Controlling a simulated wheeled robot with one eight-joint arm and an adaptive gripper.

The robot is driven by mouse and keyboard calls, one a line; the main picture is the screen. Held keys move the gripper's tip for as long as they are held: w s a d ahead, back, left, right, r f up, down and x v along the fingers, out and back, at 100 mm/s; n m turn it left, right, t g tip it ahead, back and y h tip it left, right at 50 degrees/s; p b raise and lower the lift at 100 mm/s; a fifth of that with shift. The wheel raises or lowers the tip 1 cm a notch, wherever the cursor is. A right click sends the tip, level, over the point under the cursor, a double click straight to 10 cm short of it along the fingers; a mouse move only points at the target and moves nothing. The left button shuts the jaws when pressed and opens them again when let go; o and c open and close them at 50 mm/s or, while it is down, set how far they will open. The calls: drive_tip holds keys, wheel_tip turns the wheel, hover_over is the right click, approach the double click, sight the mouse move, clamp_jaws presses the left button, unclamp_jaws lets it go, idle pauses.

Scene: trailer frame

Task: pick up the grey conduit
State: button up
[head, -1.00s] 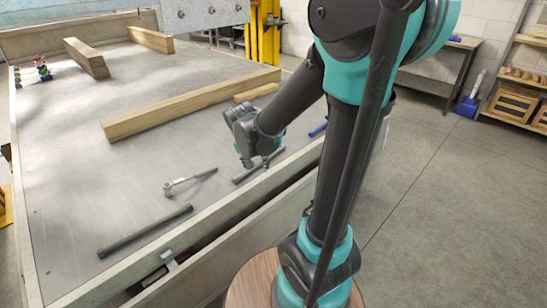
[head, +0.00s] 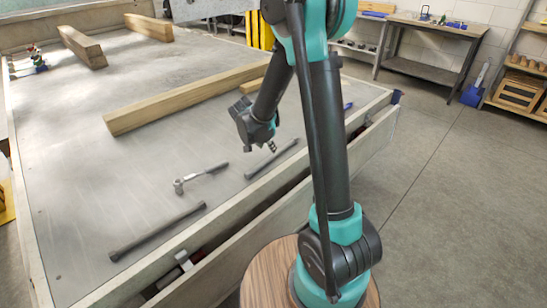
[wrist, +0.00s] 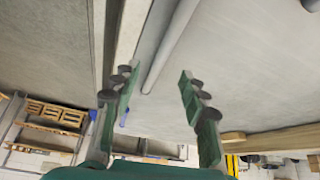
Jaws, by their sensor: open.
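The grey conduit (head: 272,159) is a slim straight tube lying on the trailer bed (head: 120,185), close to its right side rail. In the wrist view the conduit (wrist: 170,45) runs from the top edge down into the space between my fingers, its near end visible there. My gripper (head: 271,146) is open and empty, just above the conduit in the head view. Its two green fingers with dark pads also show in the wrist view (wrist: 158,78), one on each side of the conduit's end. I cannot tell the height gap exactly.
A ratchet (head: 200,177) and a longer dark bar (head: 157,232) lie left of the conduit. A wooden beam (head: 185,97) lies behind. The side rail (head: 225,220) runs close along the right. A blue item (head: 348,106) lies farther along.

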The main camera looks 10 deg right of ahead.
sight(272, 156)
drive_tip(key=shift+w+x, duration=0.2)
drive_tip(key=shift+x, duration=4.25)
drive_tip(key=shift+a, duration=0.1)
clamp_jaws()
